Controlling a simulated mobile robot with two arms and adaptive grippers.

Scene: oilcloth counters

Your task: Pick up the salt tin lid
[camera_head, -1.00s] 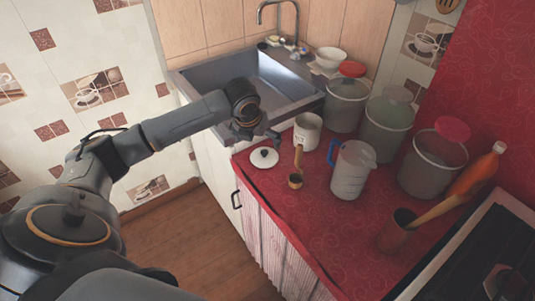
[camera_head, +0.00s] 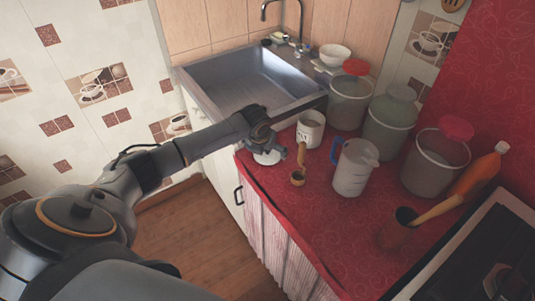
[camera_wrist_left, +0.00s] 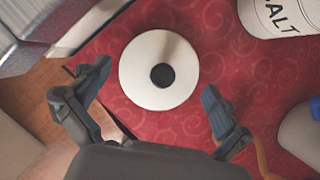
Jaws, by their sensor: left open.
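The salt tin lid (camera_wrist_left: 140,84) is a white disc with a black knob, lying flat on the red counter. In the head view the lid (camera_head: 268,158) is partly hidden under my left gripper (camera_head: 266,148). In the left wrist view my left gripper (camera_wrist_left: 157,100) is open, its two fingers apart at either side of the lid's near edge, holding nothing. The white salt tin (camera_head: 310,128) stands without a lid to the right of it; it also shows in the left wrist view (camera_wrist_left: 283,14). My right gripper is not in view.
Several lidded canisters line the back. The sink (camera_head: 245,80) lies behind, and the counter's front edge is close to the lid.

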